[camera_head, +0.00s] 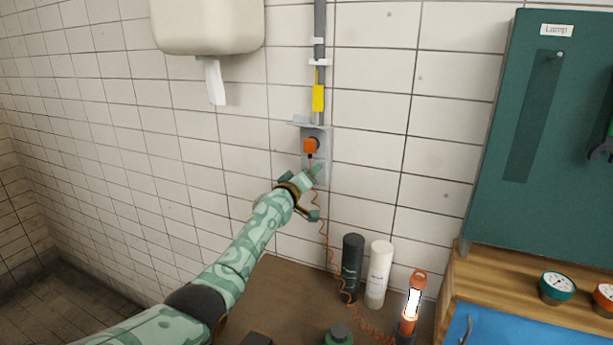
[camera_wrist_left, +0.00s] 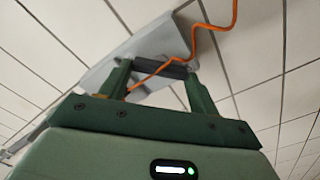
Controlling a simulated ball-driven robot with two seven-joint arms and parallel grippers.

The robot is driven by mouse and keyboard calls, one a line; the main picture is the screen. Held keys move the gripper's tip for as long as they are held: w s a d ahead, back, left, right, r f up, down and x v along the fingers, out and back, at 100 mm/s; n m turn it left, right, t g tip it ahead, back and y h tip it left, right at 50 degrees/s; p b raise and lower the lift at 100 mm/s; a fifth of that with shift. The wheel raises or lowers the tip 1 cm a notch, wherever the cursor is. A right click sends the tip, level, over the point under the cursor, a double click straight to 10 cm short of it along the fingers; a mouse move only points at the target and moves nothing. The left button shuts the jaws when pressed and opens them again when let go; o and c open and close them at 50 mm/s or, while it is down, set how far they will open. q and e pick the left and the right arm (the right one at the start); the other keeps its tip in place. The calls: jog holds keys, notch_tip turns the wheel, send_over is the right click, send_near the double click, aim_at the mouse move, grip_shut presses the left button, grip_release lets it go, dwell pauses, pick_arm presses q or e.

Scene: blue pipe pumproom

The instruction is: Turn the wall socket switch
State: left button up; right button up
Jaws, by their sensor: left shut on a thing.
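The grey wall socket (camera_head: 325,140) is fixed to the white tiled wall, with an orange plug (camera_head: 311,145) in its upper part. My left gripper (camera_head: 314,171) reaches up to the lower part of the socket, just under the plug, and hides what is there. In the left wrist view, the two green fingers of my left gripper (camera_wrist_left: 158,72) are shut on a short dark bar (camera_wrist_left: 175,71), which appears to be the socket switch, in front of the grey socket plate (camera_wrist_left: 115,64). The switch's turned position cannot be told. My right gripper is out of view.
An orange coiled cord (camera_head: 326,235) hangs from the plug past my gripper to a lit orange lamp (camera_head: 413,302). A black bottle (camera_head: 352,267) and a white bottle (camera_head: 378,273) stand below. A towel dispenser (camera_head: 207,25) hangs upper left; a green tool board (camera_head: 545,150) is right.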

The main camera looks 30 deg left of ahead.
pick_arm(q)
jog(key=shift+f+n, duration=0.1)
jog(key=shift+n, duration=1.4)
jog(key=o, duration=1)
jog(key=s+p, duration=0.2)
jog(key=s, duration=0.3)
jog(key=s+p, duration=0.2)
jog(key=s, duration=0.4)
jog(key=s+p, duration=0.2)
jog(key=s, duration=0.3)
jog(key=shift+s+d, duration=0.15)
jog(key=shift+d, duration=0.25)
